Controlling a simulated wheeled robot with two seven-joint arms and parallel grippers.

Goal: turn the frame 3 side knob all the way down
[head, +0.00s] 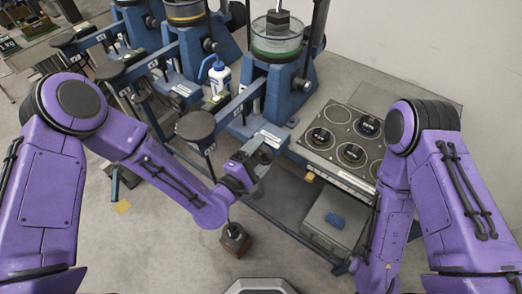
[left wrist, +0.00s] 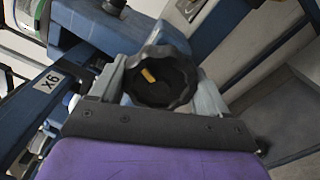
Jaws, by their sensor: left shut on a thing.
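A black lobed side knob (left wrist: 168,92) with a short yellow mark sits between the fingers of my left gripper in the left wrist view. The mark lies off the knob's centre, toward the upper left. My left gripper (head: 256,161) is shut on this knob at the side of the nearest blue lever frame (head: 283,88). In the head view the gripper mostly hides the knob. My right arm comes down at the right of the head view, and its gripper is out of the picture.
A grey plate with round recesses (head: 341,113) holds several black weights right of the frame. A white and blue bottle (head: 219,76) and more blue frames stand to the left. A weight (head: 235,241) hangs below my gripper.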

